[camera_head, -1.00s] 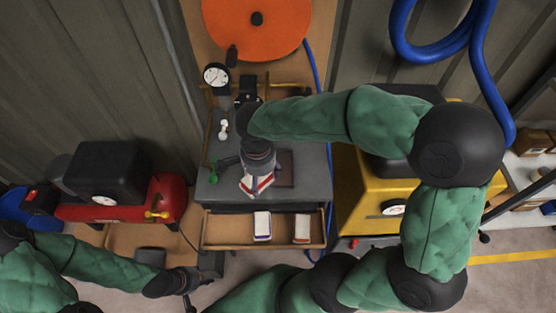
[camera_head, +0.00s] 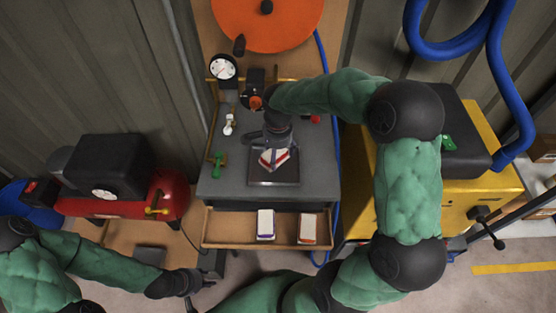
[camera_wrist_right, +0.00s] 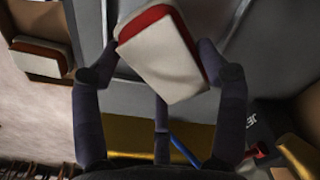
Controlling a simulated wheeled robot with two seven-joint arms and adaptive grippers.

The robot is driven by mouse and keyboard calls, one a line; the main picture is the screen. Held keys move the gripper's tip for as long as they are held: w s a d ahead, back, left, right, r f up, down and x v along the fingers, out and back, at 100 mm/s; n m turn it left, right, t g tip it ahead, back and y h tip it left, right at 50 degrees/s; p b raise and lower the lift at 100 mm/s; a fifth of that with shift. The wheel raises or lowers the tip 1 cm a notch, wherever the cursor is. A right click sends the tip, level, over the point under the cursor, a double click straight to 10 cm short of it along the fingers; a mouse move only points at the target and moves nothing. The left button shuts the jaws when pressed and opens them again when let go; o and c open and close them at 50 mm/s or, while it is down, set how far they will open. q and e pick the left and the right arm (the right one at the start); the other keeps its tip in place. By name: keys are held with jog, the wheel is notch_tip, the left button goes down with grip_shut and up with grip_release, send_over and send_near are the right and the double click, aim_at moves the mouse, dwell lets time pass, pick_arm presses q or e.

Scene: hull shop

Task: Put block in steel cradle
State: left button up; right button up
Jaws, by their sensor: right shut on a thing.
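My right gripper (camera_head: 274,151) is shut on a white block with a red side (camera_head: 272,161). The block sits tilted between the fingers, and it also shows in the right wrist view (camera_wrist_right: 165,58). A dark square plate (camera_head: 274,183), which looks like the steel cradle, lies on the grey bench top. In the head view the block overlaps the plate's far part; I cannot tell if they touch. The gripper and block hide that part. My left gripper (camera_head: 196,285) hangs low at the left, away from the bench; its fingers are too small to read.
An open wooden drawer (camera_head: 225,228) at the bench front holds a white block with a purple edge (camera_head: 265,224) and one with an orange edge (camera_head: 308,228). A green-handled valve (camera_head: 217,163), a white fitting (camera_head: 229,124) and a gauge (camera_head: 223,67) stand at the bench's left.

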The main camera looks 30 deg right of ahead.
aim_at(278, 159)
jog(key=shift+w+d+f+b, duration=0.1)
jog(key=shift+f+b, duration=0.35)
jog(key=shift+f, duration=1.25)
jog(key=shift+f, duration=0.15)
jog(key=o, duration=1.2)
notch_tip(278, 159, up, 12)
jog(key=p, duration=0.3)
jog(key=shift+p, duration=0.4)
